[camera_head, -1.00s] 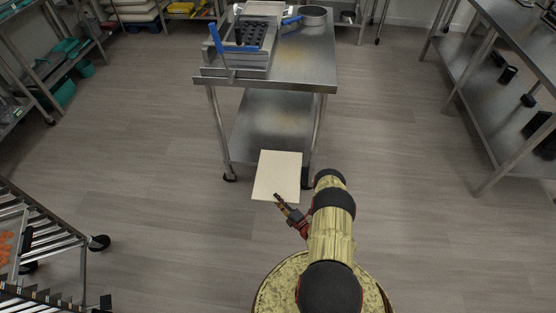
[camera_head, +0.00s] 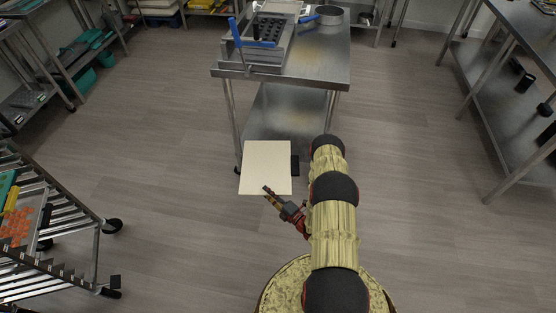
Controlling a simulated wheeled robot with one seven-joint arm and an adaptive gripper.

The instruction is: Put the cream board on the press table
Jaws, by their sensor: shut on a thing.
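The cream board (camera_head: 266,166) is a flat, pale rectangle in the middle of the head view. My gripper (camera_head: 270,193) is at its near edge and is shut on it. The board is held out in front of my arm, and it hides part of the floor and the table's lower near side. The press table (camera_head: 312,84) is a steel table on legs beyond the board, with a lower shelf. A metal press with blue handles (camera_head: 262,44) stands on its left part.
A round metal pan (camera_head: 330,14) is at the table's back. Bare steel top shows at the table's right and front. A wheeled rack (camera_head: 62,222) with trays stands at the left. A steel bench (camera_head: 520,60) is at the right. The floor between is clear.

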